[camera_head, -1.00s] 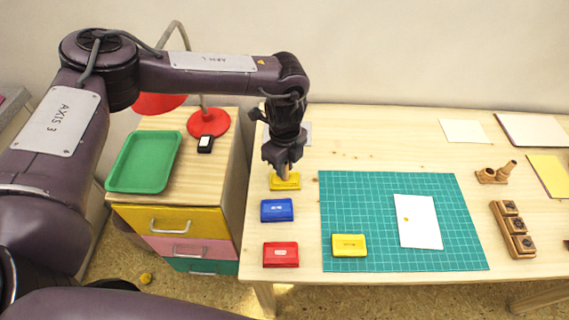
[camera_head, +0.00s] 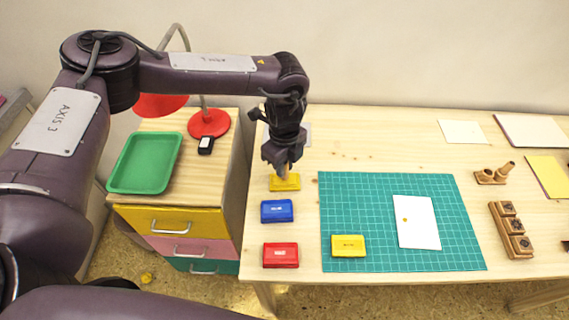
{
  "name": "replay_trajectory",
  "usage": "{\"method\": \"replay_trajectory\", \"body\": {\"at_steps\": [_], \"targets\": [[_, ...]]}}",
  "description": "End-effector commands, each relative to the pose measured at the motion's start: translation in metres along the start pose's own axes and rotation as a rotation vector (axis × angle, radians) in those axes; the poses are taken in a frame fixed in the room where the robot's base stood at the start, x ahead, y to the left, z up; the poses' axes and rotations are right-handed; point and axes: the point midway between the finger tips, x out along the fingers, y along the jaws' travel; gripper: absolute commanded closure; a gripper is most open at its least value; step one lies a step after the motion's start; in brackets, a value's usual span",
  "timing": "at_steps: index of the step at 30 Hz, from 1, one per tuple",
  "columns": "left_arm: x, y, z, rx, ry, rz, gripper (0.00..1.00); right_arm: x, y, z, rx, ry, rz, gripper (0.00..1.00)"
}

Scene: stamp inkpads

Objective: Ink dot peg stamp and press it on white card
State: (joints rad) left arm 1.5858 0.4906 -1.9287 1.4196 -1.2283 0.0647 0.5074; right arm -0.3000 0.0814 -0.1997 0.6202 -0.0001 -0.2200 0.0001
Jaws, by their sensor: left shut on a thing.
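My left gripper (camera_head: 284,166) points down over the open yellow inkpad (camera_head: 285,184) at the back of the row on the table's left side. It is shut on the wooden dot peg stamp (camera_head: 286,173), of which only a little shows below the fingers; whether its end touches the pad I cannot tell. The white card (camera_head: 420,230) lies on the green cutting mat (camera_head: 360,195) and bears a small orange-yellow dot on its left part. A yellow lid-like block (camera_head: 348,246) lies on the mat's lower left. My right gripper is not in view.
A blue inkpad (camera_head: 277,211) and a red inkpad (camera_head: 281,255) lie in front of the yellow one. A wooden holder (camera_head: 490,177) and a block of stamps (camera_head: 511,230) stand right of the mat. A drawer cabinet with a green tray (camera_head: 146,162) stands left.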

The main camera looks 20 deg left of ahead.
Motion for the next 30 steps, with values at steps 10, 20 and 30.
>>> {"method": "replay_trajectory", "body": {"at_steps": [10,20,30], "targets": [[-0.004,-0.001,0.0,-0.001,0.0,-0.002,0.98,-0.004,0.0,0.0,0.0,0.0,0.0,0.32],[-0.019,-0.001,0.0,-0.001,0.001,-0.002,0.98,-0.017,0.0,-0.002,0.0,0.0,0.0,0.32],[-0.046,0.0,0.0,-0.001,0.001,-0.001,0.98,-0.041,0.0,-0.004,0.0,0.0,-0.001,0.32]]}}
